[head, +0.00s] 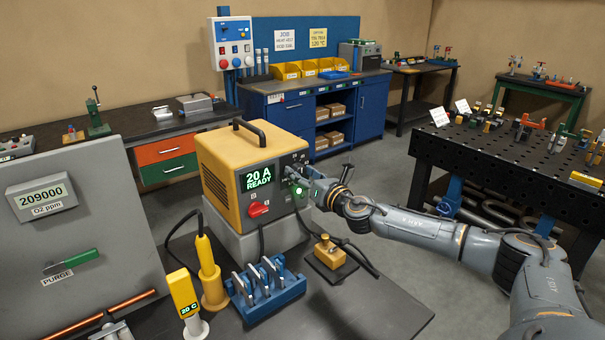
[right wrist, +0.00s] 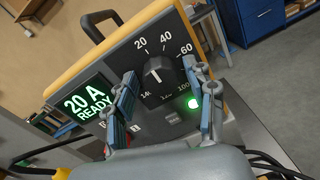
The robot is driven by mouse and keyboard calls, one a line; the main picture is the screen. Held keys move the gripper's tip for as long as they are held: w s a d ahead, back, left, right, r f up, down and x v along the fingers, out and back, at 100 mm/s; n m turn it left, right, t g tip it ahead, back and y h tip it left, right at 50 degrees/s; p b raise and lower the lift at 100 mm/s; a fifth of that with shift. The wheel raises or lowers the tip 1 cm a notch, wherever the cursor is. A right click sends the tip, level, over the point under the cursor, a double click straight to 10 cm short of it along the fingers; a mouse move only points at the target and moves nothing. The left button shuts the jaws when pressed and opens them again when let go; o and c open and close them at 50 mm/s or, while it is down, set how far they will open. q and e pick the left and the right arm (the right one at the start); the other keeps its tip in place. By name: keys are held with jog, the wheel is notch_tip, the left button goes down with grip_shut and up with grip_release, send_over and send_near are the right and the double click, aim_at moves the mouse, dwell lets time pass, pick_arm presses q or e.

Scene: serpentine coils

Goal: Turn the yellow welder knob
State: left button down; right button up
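The yellow welder (head: 222,165) stands on a grey block, its display reading "20 A READY". In the right wrist view its black knob (right wrist: 160,82) sits on the dark front panel, inside a printed scale. The white mark on the knob points up, towards the 20. My right gripper (head: 305,187) is at the panel; the knob is mostly hidden behind it in the head view. In the right wrist view the fingers of this gripper (right wrist: 159,88) are apart, one on each side of the knob. I cannot tell whether they touch it. I make out no left gripper.
A red switch (head: 259,209) and a green light (right wrist: 194,104) are on the panel. A blue rack (head: 266,290), a yellow torch (head: 211,272) and a brass clamp (head: 329,252) stand below. A grey purge panel (head: 85,230) is at left. A perforated table (head: 480,145) is at right.

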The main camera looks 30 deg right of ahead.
jog(key=c, duration=0.8)
jog(key=shift+m, duration=0.3)
jog(key=m, duration=0.3)
jog(key=shift+d+m+p, duration=0.1)
jog(key=shift+m+p, duration=0.25)
jog(key=shift+m, duration=0.05)
jog(key=m+p, duration=0.1)
jog(key=m, duration=0.3)
jog(key=shift+d+m, duration=0.1)
jog(key=shift+m, duration=0.6)
jog(key=o, duration=1.2)
jog(key=shift+c, duration=0.2)
